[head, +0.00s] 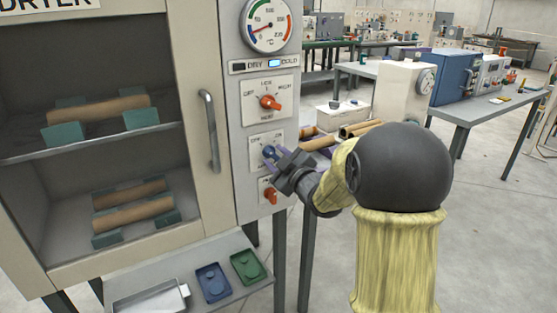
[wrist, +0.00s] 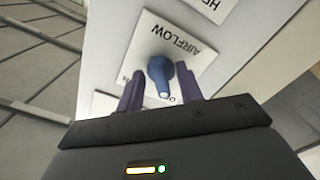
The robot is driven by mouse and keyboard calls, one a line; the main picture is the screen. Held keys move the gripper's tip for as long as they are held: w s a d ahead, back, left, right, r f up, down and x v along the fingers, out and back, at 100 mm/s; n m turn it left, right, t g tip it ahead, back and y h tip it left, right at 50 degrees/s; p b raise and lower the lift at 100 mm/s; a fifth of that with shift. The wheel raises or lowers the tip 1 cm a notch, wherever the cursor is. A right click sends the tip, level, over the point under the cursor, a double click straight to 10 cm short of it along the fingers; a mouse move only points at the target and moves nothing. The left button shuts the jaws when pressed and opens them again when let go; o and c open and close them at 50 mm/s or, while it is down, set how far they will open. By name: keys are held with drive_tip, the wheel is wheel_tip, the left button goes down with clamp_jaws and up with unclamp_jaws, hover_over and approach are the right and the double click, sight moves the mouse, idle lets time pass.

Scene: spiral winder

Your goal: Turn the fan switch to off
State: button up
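A blue knob (head: 270,152) sits on a white plate (head: 258,142) on the dryer's control panel. In the wrist view the plate reads AIRFLOW upside down, and the blue knob (wrist: 162,74) shows its narrow end toward the bottom of the picture. My gripper (head: 275,158) is at the knob. In the wrist view my gripper (wrist: 160,78) has one purple finger on each side of the knob, with small gaps visible between. It is open. The plate's position labels are partly hidden by the fingers.
An orange knob (head: 269,102) is above and another orange knob (head: 270,196) below. A dial gauge (head: 268,25) tops the panel. The dryer door's handle (head: 209,130) stands out at the left. A shelf below holds a blue tray (head: 213,283) and a green tray (head: 248,266).

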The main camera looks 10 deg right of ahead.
drive_tip(key=shift+s, duration=0.1)
drive_tip(key=v, duration=1.7)
